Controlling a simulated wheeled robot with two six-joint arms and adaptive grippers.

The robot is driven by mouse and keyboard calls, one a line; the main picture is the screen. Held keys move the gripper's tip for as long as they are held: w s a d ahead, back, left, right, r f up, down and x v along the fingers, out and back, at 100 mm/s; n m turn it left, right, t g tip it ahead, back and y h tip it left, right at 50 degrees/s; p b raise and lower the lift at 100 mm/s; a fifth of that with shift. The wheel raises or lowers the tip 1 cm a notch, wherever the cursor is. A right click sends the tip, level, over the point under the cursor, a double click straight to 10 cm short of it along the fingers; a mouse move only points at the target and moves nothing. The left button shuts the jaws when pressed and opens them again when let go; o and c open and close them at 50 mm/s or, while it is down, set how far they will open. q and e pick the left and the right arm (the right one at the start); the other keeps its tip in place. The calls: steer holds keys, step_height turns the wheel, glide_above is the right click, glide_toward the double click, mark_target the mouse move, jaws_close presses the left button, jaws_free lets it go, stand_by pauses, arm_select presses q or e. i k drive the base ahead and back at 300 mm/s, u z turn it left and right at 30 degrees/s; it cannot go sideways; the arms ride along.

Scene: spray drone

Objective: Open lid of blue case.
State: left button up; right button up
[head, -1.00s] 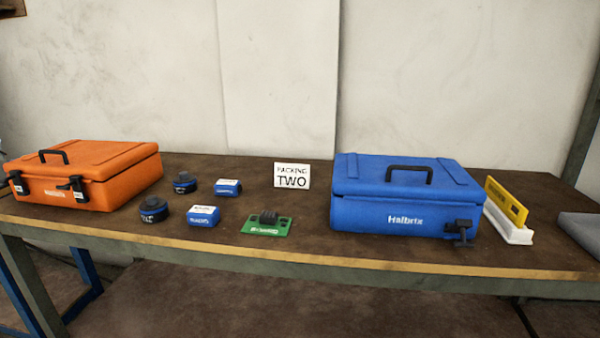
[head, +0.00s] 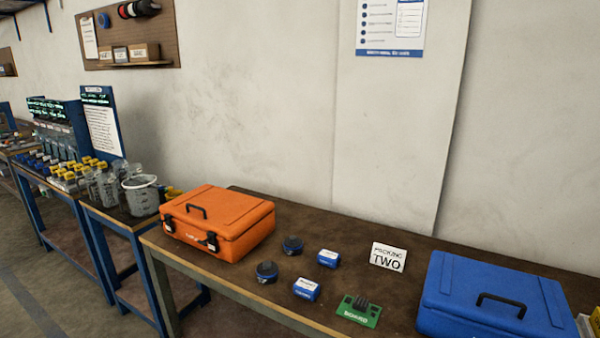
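The blue case (head: 492,302) stands at the right on the brown packing table, its lid shut and its black handle on top. Its lower front is cut off by the bottom edge of the head view, so its latches do not show. Neither of my grippers is in the head view.
On the table (head: 240,275) are an orange case (head: 217,225), black round items (head: 267,271), small blue boxes (head: 306,289), a green board (head: 358,310) and a "PACKING TWO" sign (head: 388,257). A grey bucket (head: 141,195) stands on a table further left.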

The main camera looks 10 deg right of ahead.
mark_target(498, 299)
steer(key=z, duration=1)
steer(key=k, duration=0.5)
steer(key=z, duration=0.85)
steer(key=i, duration=0.45)
steer(key=z, duration=0.15)
